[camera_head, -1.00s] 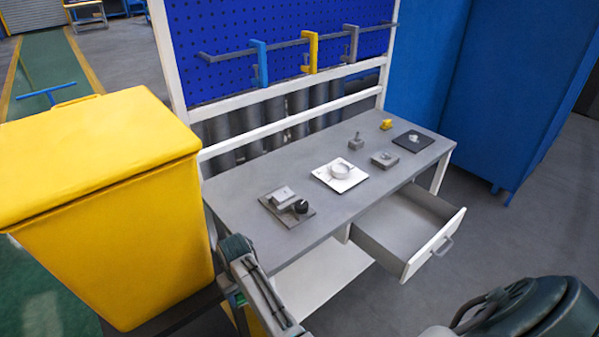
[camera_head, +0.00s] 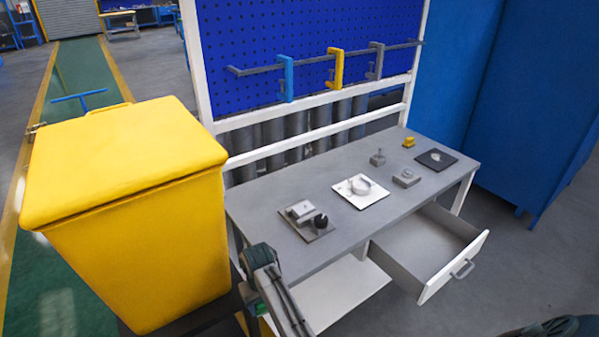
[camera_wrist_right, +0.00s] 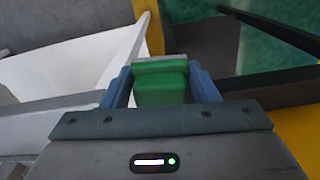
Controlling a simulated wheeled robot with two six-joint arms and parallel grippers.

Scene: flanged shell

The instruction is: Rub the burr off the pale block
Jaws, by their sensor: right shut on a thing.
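The likely pale block (camera_head: 300,208) is light grey and lies on a grey plate (camera_head: 322,231) at the near left of the bench top, beside a black round knob. Any burr on it is too small to see. My right gripper (camera_wrist_right: 160,86) is shut on a green block (camera_wrist_right: 160,70), held between its two blue-grey fingers in the right wrist view. My left gripper is not in view.
A white plate with a ring (camera_head: 361,185), small grey blocks (camera_head: 406,178), a yellow piece (camera_head: 409,142) and a black mat (camera_head: 446,164) share the bench (camera_head: 270,222). A drawer (camera_head: 452,268) stands open in front. A big yellow bin (camera_head: 130,240) is left.

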